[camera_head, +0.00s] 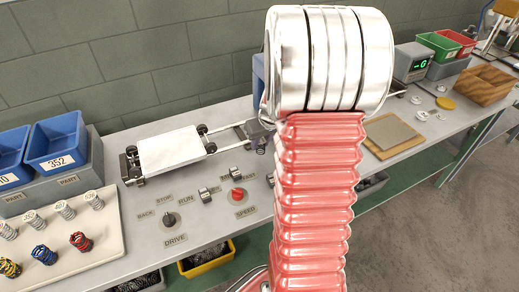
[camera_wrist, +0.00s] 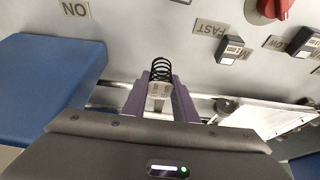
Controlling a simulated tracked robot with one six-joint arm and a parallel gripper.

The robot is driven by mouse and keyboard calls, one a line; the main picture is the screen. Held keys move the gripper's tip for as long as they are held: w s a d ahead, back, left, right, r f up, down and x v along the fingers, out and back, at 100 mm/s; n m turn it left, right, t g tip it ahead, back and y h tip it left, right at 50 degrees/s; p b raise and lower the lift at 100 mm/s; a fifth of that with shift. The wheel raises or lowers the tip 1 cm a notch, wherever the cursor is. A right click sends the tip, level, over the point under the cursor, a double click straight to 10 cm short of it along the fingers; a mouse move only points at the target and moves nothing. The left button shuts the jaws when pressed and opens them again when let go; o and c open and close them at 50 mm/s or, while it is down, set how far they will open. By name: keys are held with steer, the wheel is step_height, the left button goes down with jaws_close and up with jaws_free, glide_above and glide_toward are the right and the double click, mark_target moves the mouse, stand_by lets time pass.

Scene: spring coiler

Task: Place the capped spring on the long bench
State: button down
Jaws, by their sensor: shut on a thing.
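In the head view, the long grey bench (camera_head: 113,150) runs along the wall. My red ribbed arm covers its middle, so the held spring cannot be made out there.
A carriage with a white top (camera_head: 172,148) sits on the bench; it also shows in the wrist view (camera_wrist: 265,117). A cream tray (camera_head: 92,252) holds several springs at left. Blue bins (camera_head: 57,142) stand behind it. A red knob (camera_head: 237,195) is on the panel. A wooden box (camera_head: 484,86) is at right.

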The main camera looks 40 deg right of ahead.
mark_target(261, 141)
step_height(261, 141, up, 6)
steer(key=shift+r, duration=0.1)
steer(key=shift+s, duration=0.15)
stand_by(0.9)
